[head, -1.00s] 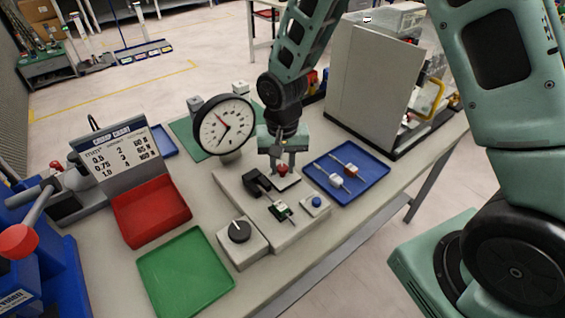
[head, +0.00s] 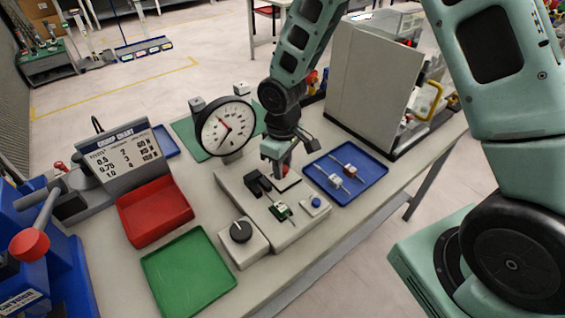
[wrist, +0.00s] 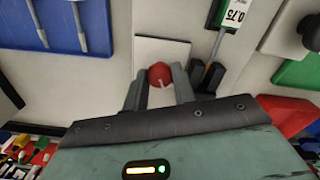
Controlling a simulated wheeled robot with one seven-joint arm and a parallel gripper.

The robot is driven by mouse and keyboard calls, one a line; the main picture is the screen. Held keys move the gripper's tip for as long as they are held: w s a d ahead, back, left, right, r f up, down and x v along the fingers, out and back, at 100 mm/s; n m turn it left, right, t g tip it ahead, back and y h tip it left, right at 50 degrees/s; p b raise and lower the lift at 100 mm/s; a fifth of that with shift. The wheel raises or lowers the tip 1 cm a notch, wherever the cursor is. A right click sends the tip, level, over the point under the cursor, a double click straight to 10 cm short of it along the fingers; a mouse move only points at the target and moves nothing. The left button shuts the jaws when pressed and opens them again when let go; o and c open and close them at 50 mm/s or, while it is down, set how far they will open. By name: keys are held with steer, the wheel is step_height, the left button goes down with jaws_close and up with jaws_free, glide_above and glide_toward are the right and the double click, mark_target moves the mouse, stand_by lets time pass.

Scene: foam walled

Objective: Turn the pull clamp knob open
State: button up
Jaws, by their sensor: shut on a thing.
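The pull clamp knob is a red round knob (wrist: 160,75) with a pale pointer line. It sits on a light square plate (wrist: 175,50) in the wrist view. In the head view the red knob (head: 283,170) is partly hidden by my gripper (head: 277,160). In the wrist view my gripper (wrist: 160,92) is shut on the knob, one finger on each side. The pale fixture base (head: 300,225) also holds a green and white labelled connector (head: 281,211), a black clamp (head: 258,185) and a blue button (head: 316,202).
A black dial knob (head: 240,231) is at the fixture's front left. A round gauge (head: 228,127) stands behind. A blue tray (head: 372,186) with two connectors lies right. Red (head: 150,221) and green (head: 186,275) trays lie left. A grey panel (head: 365,85) stands back right.

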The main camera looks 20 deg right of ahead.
steer(key=shift+n+p, duration=0.4)
steer(key=shift+n, duration=1.5)
steer(key=o, duration=1)
steer(key=shift+r, duration=0.1)
step_height(320, 180, up, 17)
steer(key=shift+r+b, duration=0.15)
steer(key=shift+b, duration=0.3)
steer(key=s+a+m, duration=0.1)
steer(key=s+a, duration=0.1)
steer(key=s, duration=0.5)
steer(key=s+a+m, duration=0.1)
steer(key=s+a, duration=0.1)
steer(key=s, duration=0.6)
steer(key=s+a+m, duration=0.1)
steer(key=s+a, duration=0.1)
steer(key=s, duration=0.6)
steer(key=shift+s+a+f+y, duration=0.1)
steer(key=shift+f+y, duration=0.1)
steer(key=shift+y, duration=0.1)
